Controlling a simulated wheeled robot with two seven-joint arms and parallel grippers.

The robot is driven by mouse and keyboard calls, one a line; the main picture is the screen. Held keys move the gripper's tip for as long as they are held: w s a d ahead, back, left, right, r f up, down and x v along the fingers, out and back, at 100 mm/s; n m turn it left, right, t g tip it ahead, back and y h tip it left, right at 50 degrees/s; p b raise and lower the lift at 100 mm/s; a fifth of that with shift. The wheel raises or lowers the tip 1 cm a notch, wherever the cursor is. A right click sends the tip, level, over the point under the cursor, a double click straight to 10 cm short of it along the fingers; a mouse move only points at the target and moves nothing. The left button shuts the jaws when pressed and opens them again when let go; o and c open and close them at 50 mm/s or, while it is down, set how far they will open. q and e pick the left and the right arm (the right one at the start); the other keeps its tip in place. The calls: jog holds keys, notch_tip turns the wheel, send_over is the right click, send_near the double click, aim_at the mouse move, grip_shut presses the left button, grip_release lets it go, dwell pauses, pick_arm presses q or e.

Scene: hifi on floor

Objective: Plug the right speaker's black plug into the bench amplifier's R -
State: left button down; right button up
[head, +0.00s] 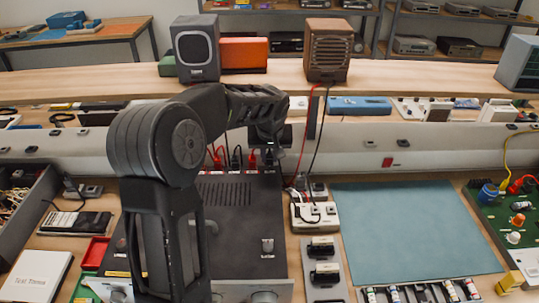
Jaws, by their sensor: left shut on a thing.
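The bench amplifier (235,220) is a dark box in the middle, with a row of terminals along its far edge. Red plugs (217,158) and a black plug (236,158) stand in that row. My left gripper (268,150) is over the right end of the row, pointing down and shut on the right speaker's black plug. That plug is mostly hidden by the fingers, so I cannot tell whether it is in the R - terminal. The brown right speaker (328,50) stands on the shelf, with red and black leads hanging down. My right gripper is not in view.
The grey left speaker (195,48) stands on the same shelf. A white socket block (314,216) is right of the amplifier. A blue-green mat (415,228) lies clear farther right. A green board (508,215) is at the right edge. My left arm covers part of the amplifier.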

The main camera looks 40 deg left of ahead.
pick_arm(q)
jog(key=shift+f+b, duration=0.3)
jog(key=shift+f, duration=0.05)
jog(key=shift+f+b, duration=0.2)
jog(key=shift+b, duration=0.4)
dwell(2.7)
jog(key=c, duration=1.2)
grip_release()
jog(key=shift+c, duration=0.2)
jog(key=b+v, duration=0.1)
jog(key=v, duration=0.6)
jog(key=shift+d+r, duration=0.2)
jog(key=shift+r, duration=0.15)
